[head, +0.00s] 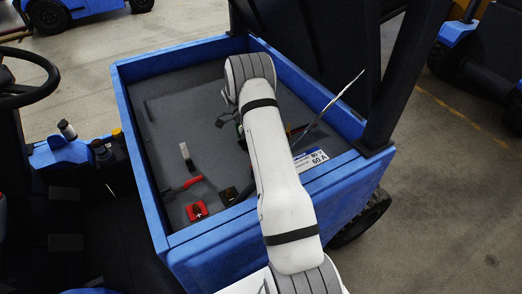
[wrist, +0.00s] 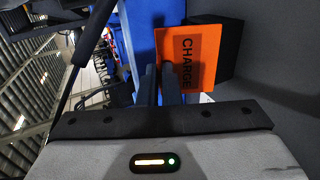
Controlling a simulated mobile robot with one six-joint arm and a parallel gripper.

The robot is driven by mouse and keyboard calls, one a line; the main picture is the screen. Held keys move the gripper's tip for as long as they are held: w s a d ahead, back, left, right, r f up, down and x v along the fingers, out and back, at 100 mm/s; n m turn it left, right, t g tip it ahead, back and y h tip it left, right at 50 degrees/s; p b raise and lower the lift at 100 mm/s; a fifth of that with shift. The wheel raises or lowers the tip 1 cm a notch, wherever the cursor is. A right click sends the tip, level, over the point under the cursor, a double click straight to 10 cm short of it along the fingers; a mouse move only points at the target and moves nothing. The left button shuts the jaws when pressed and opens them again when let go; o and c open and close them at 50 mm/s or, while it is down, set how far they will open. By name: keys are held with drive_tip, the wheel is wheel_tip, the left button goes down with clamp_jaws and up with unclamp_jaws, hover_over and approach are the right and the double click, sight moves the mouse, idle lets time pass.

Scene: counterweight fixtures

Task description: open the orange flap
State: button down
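The orange flap (wrist: 199,55) with the word CHARGE on it shows in the wrist view, just above and right of the middle, with a dark block behind its right side. My gripper (wrist: 161,72) points at the flap's lower left part. Its two dark fingers are close together with a narrow gap, and the right finger overlaps the flap's lower left corner. I cannot tell whether the flap's edge lies between the fingers or behind them. In the head view my white arm reaches over the cargo bed and hides the flap and most of the gripper.
The blue-walled cargo bed (head: 136,122) has a grey floor. A red box with a white cross (head: 197,211), a red-handled tool (head: 183,187) and a small light block (head: 186,154) lie there. A label reading 60 A (head: 313,160) is right of my arm. A dark post (head: 409,75) rises at right.

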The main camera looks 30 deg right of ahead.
drive_tip(key=shift+w+f+g, duration=0.1)
drive_tip(key=shift+w+g, duration=0.2)
drive_tip(key=shift+g, duration=0.2)
